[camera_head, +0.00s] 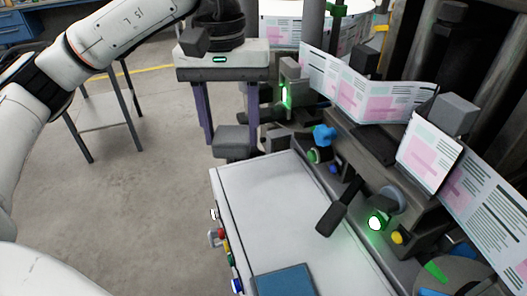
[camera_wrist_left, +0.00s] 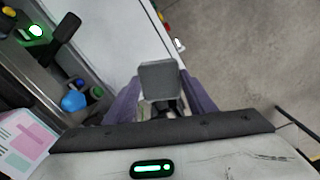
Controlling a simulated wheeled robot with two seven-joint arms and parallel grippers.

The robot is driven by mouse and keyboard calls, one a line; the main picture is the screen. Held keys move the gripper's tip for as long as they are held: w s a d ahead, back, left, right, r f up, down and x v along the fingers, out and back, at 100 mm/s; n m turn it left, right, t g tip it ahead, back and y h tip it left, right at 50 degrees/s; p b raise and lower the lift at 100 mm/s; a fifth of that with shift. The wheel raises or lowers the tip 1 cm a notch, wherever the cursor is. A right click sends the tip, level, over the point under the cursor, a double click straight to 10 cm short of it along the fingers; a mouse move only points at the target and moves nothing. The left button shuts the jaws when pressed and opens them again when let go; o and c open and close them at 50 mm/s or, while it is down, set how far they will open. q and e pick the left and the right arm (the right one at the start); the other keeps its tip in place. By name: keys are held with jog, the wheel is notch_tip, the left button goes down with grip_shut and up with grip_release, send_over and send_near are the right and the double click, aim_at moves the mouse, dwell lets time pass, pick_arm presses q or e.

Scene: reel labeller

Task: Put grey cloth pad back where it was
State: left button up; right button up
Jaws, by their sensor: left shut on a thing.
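My left gripper (camera_head: 231,148) hangs down in the head view, with a white body and two purple fingers. It is shut on the grey cloth pad (camera_head: 234,137), a small dark grey block held between the fingertips. The pad also shows between the purple fingers in the left wrist view (camera_wrist_left: 160,78). The pad appears just beyond the far left corner of the white worktop (camera_head: 265,190) in the head view. I cannot tell its height. The fingertips are partly hidden by the pad. My right gripper is not in view.
A blue pad (camera_head: 284,281) lies on the worktop's near edge; the rest of its surface is mostly clear. The labeller, with a printed label web (camera_head: 365,92), a blue knob (camera_head: 324,133), a black handle (camera_head: 338,208) and a green-lit button (camera_head: 376,222), stands on the right.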

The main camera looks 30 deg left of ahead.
aim_at(233, 152)
pick_arm(q)
jog(key=shift+w+f+b, duration=0.15)
jog(key=shift+w+f, duration=0.1)
jog(key=shift+f, duration=0.25)
jog(key=shift+w+f+b, duration=0.15)
jog(key=shift+w+f, duration=0.05)
jog(key=shift+f, duration=0.3)
jog(key=f, duration=0.3)
jog(key=shift+s+f, duration=0.25)
jog(key=shift+s, duration=0.1)
notch_tip(233, 152, down, 4)
jog(key=shift+f, duration=0.2)
jog(key=o, duration=0.9)
jog(key=shift+w, duration=0.1)
jog(key=shift+o, duration=0.2)
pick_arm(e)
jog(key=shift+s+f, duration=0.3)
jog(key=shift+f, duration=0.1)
pick_arm(q)
jog(key=shift+r, duration=0.1)
notch_tip(233, 152, up, 12)
jog(key=shift+p, duration=0.75)
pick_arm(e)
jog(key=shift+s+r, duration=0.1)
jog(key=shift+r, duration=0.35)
